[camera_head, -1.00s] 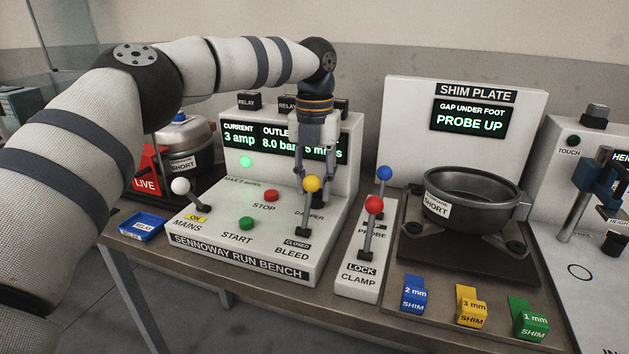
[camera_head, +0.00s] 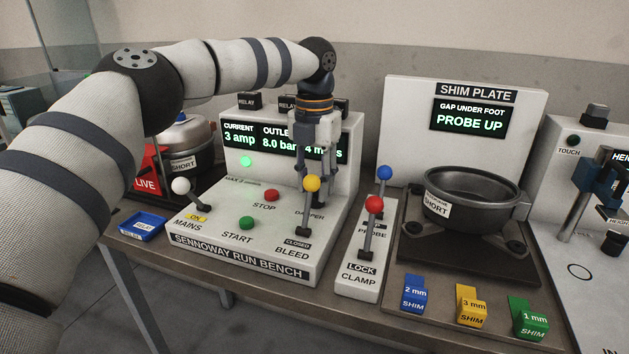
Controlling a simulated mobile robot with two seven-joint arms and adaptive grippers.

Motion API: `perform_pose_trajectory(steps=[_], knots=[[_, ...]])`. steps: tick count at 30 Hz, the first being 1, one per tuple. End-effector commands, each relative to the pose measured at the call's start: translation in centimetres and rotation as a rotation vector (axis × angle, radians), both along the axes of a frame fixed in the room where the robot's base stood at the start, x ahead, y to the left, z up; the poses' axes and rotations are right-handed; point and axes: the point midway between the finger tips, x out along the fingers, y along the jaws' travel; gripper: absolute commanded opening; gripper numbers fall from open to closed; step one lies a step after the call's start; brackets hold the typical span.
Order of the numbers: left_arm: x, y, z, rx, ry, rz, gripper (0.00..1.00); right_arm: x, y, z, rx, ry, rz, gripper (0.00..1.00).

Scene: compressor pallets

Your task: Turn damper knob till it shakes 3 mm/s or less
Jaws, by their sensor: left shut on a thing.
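My left gripper (camera_head: 314,194) points down at the right rear of the Sennoway run bench (camera_head: 240,268), behind the yellow-balled bleed lever (camera_head: 312,184). It is shut on the damper knob, which the fingers and lever hide. The "DAMPER" label (camera_head: 310,215) shows just in front. The bench display (camera_head: 245,140) reads 3 amp, 8.0 bar and 4 mm/s, partly covered by the gripper. A green lamp (camera_head: 246,161) is lit below it. My right gripper is not in view.
The bleed lever, marked closed, stands close before the gripper. Stop (camera_head: 271,195) and start (camera_head: 246,223) buttons and the white-balled mains lever (camera_head: 181,187), marked on, lie left. Red-balled (camera_head: 374,204) and blue-balled (camera_head: 384,173) levers stand right. Shims lie at front right.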

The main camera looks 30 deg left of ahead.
Motion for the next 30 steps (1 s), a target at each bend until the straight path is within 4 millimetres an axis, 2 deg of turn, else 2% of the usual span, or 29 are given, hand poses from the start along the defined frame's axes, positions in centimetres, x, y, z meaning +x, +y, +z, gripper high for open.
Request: perform_pose_trajectory(steps=[1,2,3,4,14,17,25,30], knots=[[0.0,0.0,0.1,0.0,-0.002,0.001,0.04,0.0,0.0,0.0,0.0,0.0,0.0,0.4],[0.0,0.0,0.1,0.0,-0.002,0.001,0.38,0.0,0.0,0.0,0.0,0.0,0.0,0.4],[0.0,0.0,0.1,0.0,-0.002,0.001,0.47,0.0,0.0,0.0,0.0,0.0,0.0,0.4],[0.0,0.0,0.1,0.0,-0.002,0.001,0.52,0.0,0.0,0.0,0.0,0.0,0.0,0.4],[0.0,0.0,0.4,0.0,-0.002,0.001,0.52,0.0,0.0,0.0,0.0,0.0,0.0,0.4],[0.1,0.0,2.3,-0.001,-0.005,0.001,0.52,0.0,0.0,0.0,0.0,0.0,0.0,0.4],[0.1,-0.1,9.9,-0.001,-0.006,0.003,0.52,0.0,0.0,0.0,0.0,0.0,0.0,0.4],[0.1,0.0,11.6,0.0,-0.002,0.002,0.52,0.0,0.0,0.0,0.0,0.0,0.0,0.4]])
